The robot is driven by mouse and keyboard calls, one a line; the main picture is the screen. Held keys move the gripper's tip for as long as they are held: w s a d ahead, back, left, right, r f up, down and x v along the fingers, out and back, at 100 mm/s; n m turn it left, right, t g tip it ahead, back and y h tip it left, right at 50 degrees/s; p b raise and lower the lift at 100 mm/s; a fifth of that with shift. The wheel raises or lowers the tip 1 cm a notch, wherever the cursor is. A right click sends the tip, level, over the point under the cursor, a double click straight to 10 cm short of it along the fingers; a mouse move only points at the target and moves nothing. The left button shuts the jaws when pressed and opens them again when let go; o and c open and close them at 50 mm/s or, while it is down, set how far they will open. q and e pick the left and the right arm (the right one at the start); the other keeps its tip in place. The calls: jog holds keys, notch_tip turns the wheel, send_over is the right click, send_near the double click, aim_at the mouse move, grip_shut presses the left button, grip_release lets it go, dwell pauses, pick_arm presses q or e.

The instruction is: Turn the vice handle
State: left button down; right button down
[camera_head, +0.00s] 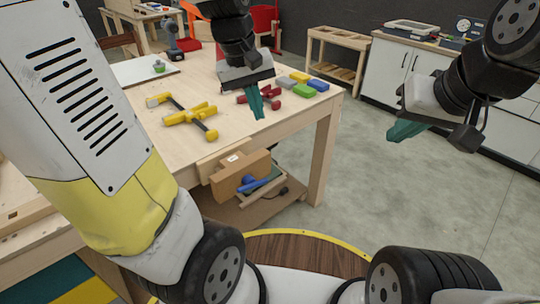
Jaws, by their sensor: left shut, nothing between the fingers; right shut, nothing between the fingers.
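The vice (228,182), a light wooden block, is fixed to the front side of the wooden workbench. A blue bar (262,182) that looks like its handle sticks out low on its front face, slanting up to the right. My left gripper (257,108) has teal fingers, shut and empty, above the bench top near the front edge, above the vice and apart from it. My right gripper (402,131) is shut and empty, over open floor to the right of the bench, far from the vice.
Yellow clamps (191,115) and red clamps (270,91) lie on the bench top (160,148). Coloured blocks (303,90) lie near its right edge. A drill (173,43) stands further back. White cabinets (388,75) stand at the right. The grey floor between is clear.

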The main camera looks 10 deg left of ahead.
pick_arm(q)
jog(key=w+f+n+g+y, duration=0.2)
jog(key=w+f+n+g, duration=0.1)
jog(key=w+f, duration=0.4)
jog(key=n+g+y, duration=0.1)
jog(key=n+y, duration=0.1)
jog(key=n, duration=0.1)
send_near(263, 179)
jog(key=x, duration=0.7)
jog(key=shift+s+a+r, duration=0.15)
jog(key=shift+s+a, duration=0.1)
jog(key=shift+a, duration=0.15)
jog(key=shift+w+d+f+g+y, duration=0.15)
jog(key=shift+f+g+y, duration=0.15)
jog(key=shift+g, duration=0.4)
jog(key=shift+f, duration=0.1)
jog(key=shift+w+d+f, duration=0.1)
jog(key=shift+f, duration=0.45)
jog(key=shift+w+d+f, duration=0.1)
jog(key=shift+f, duration=0.45)
jog(key=shift+f, duration=0.2)
